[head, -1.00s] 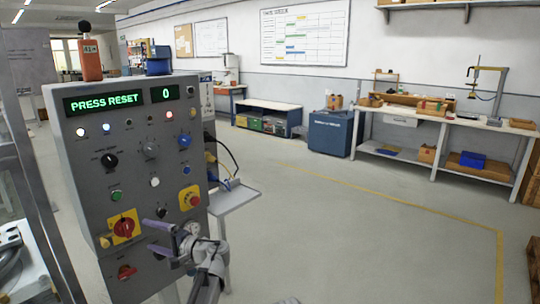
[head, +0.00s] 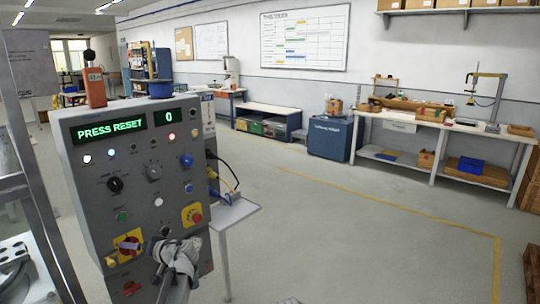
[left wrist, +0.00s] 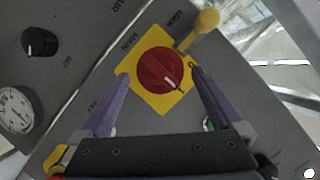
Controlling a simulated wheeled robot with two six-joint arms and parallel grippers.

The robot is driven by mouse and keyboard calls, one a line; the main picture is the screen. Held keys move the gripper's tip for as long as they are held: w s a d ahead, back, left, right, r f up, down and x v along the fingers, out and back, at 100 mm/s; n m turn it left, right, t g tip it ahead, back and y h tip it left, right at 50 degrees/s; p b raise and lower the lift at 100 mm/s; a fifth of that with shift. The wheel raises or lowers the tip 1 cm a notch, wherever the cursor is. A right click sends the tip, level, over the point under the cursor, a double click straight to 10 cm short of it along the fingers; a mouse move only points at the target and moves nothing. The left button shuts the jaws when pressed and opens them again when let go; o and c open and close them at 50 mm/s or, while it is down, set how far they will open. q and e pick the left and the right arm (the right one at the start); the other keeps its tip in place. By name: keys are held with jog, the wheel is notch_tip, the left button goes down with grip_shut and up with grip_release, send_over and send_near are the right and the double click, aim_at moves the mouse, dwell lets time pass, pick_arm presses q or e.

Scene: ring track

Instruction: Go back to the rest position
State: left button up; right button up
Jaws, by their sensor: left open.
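The grey control panel (head: 150,215) stands at the left of the head view, its green display reading PRESS RESET and 0. Low on it is a red rotary switch on a yellow plate (head: 122,240). My left gripper (head: 150,247) is in front of the panel's lower part, beside this switch. In the left wrist view the red switch (left wrist: 160,68) lies between the two purple fingers of my open left gripper (left wrist: 157,72), with grey and yellow showing between it and each finger. Whether a fingertip touches the panel I cannot tell. My right gripper is not seen.
A small side shelf (head: 232,212) with cables juts from the panel's right side. A metal post (head: 38,200) stands close at the left. A blue cabinet (head: 330,137) and a workbench (head: 440,127) are along the far wall. The floor (head: 360,230) to the right is open.

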pick_arm(q)
jog(key=n+h, duration=0.1)
jog(key=n, duration=0.1)
jog(key=n+t+h+p, duration=0.2)
jog(key=n, duration=0.1)
jog(key=shift+s+a+r+n, duration=0.2)
jog(key=shift+s+a+n, duration=0.1)
jog(key=shift+s, duration=0.1)
jog(key=shift+t, duration=0.4)
